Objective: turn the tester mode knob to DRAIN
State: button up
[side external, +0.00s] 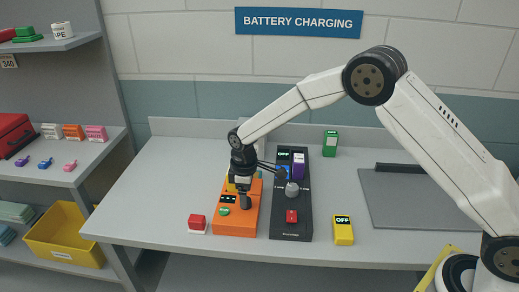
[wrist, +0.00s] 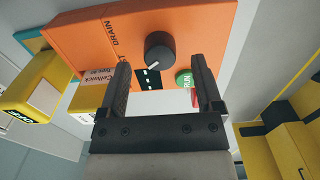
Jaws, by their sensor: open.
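The orange tester (side external: 230,228) sits on the bench, with my gripper (side external: 245,198) low over it. In the wrist view the tester (wrist: 200,25) fills the top. Its dark round mode knob (wrist: 159,45) has a white mark pointing down-left in that picture. The printed word DRAIN (wrist: 107,30) is up-left of the knob; another label, partly hidden by a finger, is nearer. My gripper (wrist: 160,64) is open, its fingers on either side of the knob's near edge with gaps visible. A small dark display (wrist: 148,79) and a green RUN button (wrist: 184,77) lie between the fingers.
A black charger strip (side external: 290,222) with batteries and a red button stands right of the tester. A red-and-white block (side external: 197,223) is left, a yellow OFF block (side external: 343,230) right, a green block (side external: 330,143) behind.

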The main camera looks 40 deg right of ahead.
jog(key=shift+f, duration=1.2)
grip_shut()
jog(key=shift+m, duration=0.4)
jog(key=m, duration=1.3)
